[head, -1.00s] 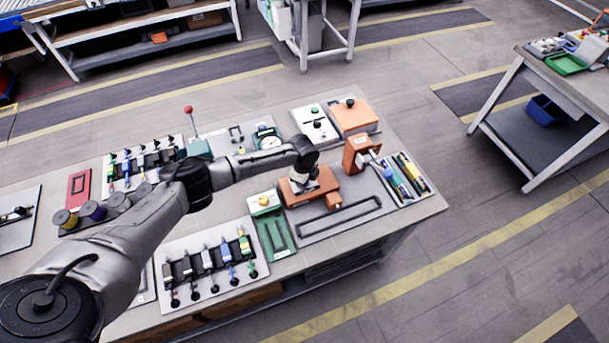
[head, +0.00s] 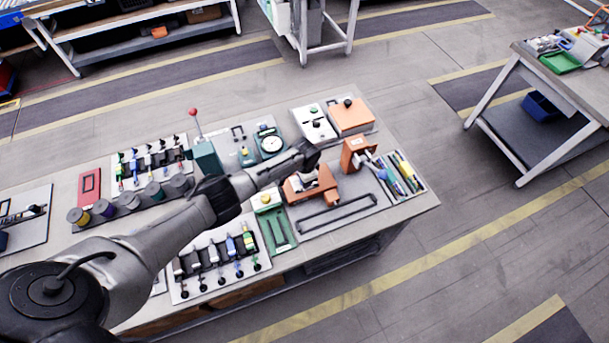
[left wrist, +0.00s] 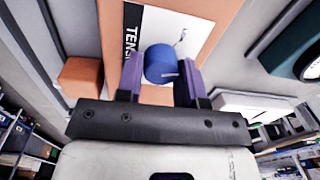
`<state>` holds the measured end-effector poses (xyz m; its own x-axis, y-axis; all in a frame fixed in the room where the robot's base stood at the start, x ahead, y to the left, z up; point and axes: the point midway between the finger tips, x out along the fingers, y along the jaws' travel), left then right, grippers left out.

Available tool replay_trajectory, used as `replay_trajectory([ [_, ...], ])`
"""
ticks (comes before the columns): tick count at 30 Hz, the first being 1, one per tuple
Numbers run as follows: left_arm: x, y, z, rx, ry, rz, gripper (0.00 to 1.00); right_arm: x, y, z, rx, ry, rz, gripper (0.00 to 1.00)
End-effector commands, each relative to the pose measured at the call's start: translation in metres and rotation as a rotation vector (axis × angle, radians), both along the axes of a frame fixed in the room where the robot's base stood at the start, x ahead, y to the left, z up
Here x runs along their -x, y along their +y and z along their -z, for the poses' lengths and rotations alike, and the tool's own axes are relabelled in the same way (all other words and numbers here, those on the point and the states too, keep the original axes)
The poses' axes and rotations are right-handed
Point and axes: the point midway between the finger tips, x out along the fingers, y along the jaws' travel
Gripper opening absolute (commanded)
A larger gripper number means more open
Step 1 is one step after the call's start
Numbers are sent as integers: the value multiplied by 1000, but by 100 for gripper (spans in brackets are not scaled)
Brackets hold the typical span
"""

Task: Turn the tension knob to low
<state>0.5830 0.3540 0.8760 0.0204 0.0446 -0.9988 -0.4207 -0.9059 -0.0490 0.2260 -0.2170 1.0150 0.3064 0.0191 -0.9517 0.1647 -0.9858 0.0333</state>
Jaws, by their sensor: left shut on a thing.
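In the head view the orange housing (head: 326,186) stands on the bench's right part; the knob is hidden there by my left arm. My right gripper is in no view.
A second orange block (head: 355,152) with a grey arm stands just behind. A tray of coloured screwdrivers (head: 420,190) lies to the right, a green tray (head: 287,243) to the left. A red-topped lever (head: 193,112) stands farther left.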

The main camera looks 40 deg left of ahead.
Motion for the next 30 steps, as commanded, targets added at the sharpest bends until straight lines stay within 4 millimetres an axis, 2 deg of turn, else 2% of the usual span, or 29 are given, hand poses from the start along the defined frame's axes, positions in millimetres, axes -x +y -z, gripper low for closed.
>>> replay_trajectory([
  [6,-1,-1,-3,3,1,-205,11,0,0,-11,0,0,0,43],
  [18,-2,0,-3,3,0,-553,11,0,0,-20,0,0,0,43],
  [30,-2,0,-3,2,0,-760,11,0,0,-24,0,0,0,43],
])
